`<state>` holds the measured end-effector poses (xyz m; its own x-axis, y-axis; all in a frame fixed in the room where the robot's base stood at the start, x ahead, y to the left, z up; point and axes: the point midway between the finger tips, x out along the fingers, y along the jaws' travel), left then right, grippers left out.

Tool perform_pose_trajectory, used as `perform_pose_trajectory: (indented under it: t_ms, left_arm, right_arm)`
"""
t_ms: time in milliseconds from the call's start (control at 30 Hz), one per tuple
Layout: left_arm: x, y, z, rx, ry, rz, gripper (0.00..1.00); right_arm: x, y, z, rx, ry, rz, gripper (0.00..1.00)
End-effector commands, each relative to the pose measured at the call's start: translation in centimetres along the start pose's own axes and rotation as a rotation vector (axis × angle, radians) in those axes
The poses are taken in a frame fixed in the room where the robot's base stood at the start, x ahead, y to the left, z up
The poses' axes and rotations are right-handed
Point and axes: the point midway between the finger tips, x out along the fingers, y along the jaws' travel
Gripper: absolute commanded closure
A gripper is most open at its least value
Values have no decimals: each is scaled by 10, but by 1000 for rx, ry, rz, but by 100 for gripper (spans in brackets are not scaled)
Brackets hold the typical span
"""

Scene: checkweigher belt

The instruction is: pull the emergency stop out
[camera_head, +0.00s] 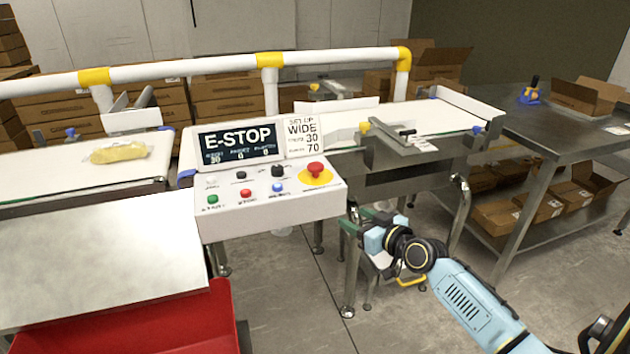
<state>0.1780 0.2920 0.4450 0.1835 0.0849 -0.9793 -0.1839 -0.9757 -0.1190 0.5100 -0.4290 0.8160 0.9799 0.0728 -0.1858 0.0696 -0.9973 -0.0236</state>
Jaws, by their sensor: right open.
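The emergency stop is a red mushroom button (315,168) on a yellow disc, at the right end of the white control panel (270,210). The display (238,142) above the panel reads "E-STOP". Nothing covers the button. My right gripper (363,222) is open, to the right of the panel and lower in the picture than the button, apart from it. Its fingertips are small and hard to make out against the metal frame behind. My left gripper is not in view.
Green, red and blue buttons and small knobs sit beside the stop on the panel. A setup card (302,138) stands by the display. Belts (85,170) run on both sides, the left one bearing a yellow pack (118,153). A red bin (140,325) stands front left.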

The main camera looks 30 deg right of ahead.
Motion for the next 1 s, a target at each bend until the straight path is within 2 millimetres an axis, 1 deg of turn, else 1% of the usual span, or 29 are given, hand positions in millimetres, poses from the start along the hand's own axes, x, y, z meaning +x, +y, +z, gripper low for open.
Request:
perform_pose_trajectory:
  t_ms: [33, 100, 200, 233, 367, 467, 800, 1000]
  left_arm:
    - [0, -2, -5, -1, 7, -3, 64]
    - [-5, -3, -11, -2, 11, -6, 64]
    - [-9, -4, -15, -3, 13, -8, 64]
    - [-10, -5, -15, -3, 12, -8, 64]
    - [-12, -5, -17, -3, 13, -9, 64]
    - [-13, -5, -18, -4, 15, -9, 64]
    - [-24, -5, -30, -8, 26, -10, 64]
    - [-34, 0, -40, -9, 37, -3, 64]
  right_arm:
    - [-1, -4, -29, -13, 64, -27, 45]
    - [-5, -9, -60, -23, 126, -54, 45]
    - [-9, -15, -84, -32, 174, -78, 45]
    - [-9, -16, -88, -33, 181, -82, 45]
    - [-2, -17, -94, -31, 190, -86, 45]
    - [11, -18, -97, -30, 191, -85, 45]
    - [68, -23, -106, -29, 190, -85, 45]
    - [98, -26, -112, -29, 188, -86, 45]
